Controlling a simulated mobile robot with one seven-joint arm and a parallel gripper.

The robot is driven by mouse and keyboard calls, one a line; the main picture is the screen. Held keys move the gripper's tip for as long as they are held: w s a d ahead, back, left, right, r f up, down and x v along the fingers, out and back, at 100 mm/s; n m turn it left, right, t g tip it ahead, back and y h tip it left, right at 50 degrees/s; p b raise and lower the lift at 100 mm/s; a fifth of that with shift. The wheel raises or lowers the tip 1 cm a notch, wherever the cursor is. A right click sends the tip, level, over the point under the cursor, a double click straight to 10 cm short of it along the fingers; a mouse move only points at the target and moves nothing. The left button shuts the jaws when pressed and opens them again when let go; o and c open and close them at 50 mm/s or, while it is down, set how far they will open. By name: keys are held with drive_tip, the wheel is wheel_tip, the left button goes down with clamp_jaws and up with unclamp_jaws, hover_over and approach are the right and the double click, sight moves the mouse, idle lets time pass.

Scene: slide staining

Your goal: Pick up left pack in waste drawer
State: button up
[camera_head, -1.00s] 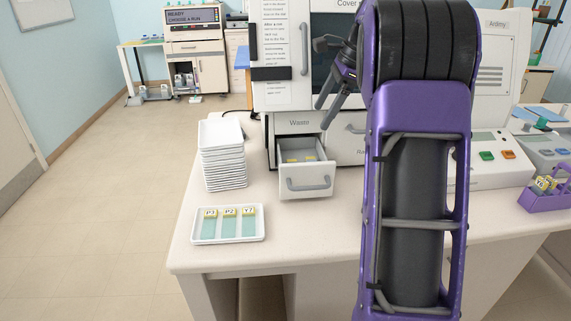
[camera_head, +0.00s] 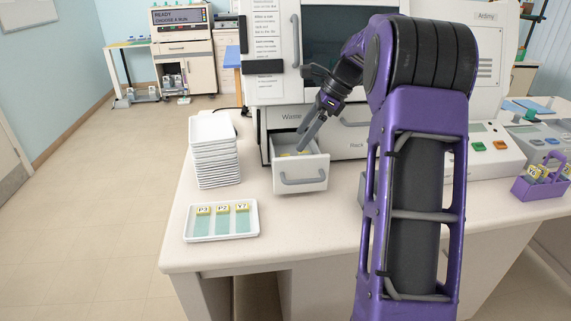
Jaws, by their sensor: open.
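The waste drawer (camera_head: 301,178) is pulled open at the front of the white machine, under the "Waste" label. Inside it a small yellow patch, a pack (camera_head: 285,154), shows at the left; the rest of the drawer's inside is hidden by my gripper and the drawer front. My gripper (camera_head: 303,146) is open and points down and left, with its fingertips over or just inside the drawer opening. I cannot tell whether the fingers touch a pack. I see nothing held in the gripper.
A stack of white trays (camera_head: 214,166) stands left of the drawer. A white tray (camera_head: 250,232) with slides labelled P3, P2 and Y7 lies in front of it. A purple rack (camera_head: 540,188) is at the far right. The table is clear in front of the drawer.

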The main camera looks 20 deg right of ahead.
drive_tip(key=b+x, duration=0.1)
drive_tip(key=x, duration=0.5)
drive_tip(key=shift+a+f, duration=0.1)
drive_tip(key=shift+f, duration=0.25)
drive_tip(key=c, duration=1.5)
drive_tip(key=shift+r, duration=0.15)
